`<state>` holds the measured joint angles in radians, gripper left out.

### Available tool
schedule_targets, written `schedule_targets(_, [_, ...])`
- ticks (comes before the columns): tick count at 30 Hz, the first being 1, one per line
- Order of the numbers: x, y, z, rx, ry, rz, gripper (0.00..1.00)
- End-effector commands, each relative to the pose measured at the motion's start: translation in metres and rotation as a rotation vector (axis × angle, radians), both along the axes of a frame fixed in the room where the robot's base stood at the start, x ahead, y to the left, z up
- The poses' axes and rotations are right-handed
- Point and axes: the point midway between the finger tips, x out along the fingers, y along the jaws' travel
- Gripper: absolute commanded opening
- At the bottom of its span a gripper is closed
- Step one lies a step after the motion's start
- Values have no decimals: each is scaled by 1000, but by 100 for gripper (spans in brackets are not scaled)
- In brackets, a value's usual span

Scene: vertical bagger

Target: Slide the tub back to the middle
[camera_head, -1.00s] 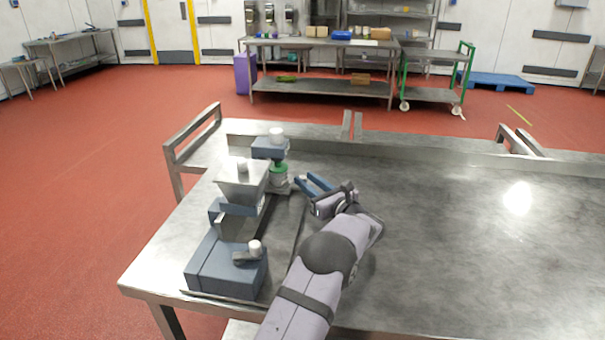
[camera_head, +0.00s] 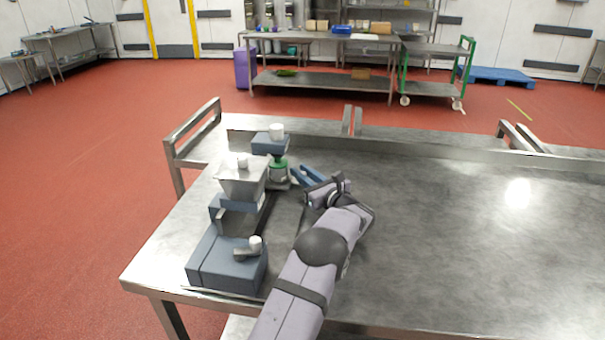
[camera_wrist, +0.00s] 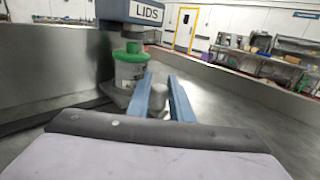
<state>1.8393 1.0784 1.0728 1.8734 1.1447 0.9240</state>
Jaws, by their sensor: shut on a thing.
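The tub (camera_head: 278,174) is a pale container with a green lid, standing upright under the blue-grey head marked LIDS (camera_head: 270,143) at the machine's far end. In the wrist view the tub (camera_wrist: 130,70) stands just beyond and left of the fingertips. My gripper (camera_wrist: 160,88) has its two blue fingers around a grey rounded knob (camera_wrist: 158,97) on the near side of the tub, and is shut on it. In the head view my gripper (camera_head: 297,171) reaches in from the right, its tips close to the tub. The knob's join to the tub's base is hard to see.
The steel hopper (camera_head: 243,177) and a blue-grey box with a white-topped lever (camera_head: 228,265) stand on the machine nearer me. A raised steel edge (camera_head: 420,148) runs along the back of the table. The table to the right is clear.

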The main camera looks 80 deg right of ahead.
Motion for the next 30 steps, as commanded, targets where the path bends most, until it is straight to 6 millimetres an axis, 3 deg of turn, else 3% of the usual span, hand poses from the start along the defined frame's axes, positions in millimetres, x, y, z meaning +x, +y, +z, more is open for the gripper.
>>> schedule_targets(8, [-1,25,-1,4,0,1,0])
schedule_targets(24, [-2,100,-1,2,1,-2,0])
schedule_targets(30, [-1,117,-1,1,0,-2,0])
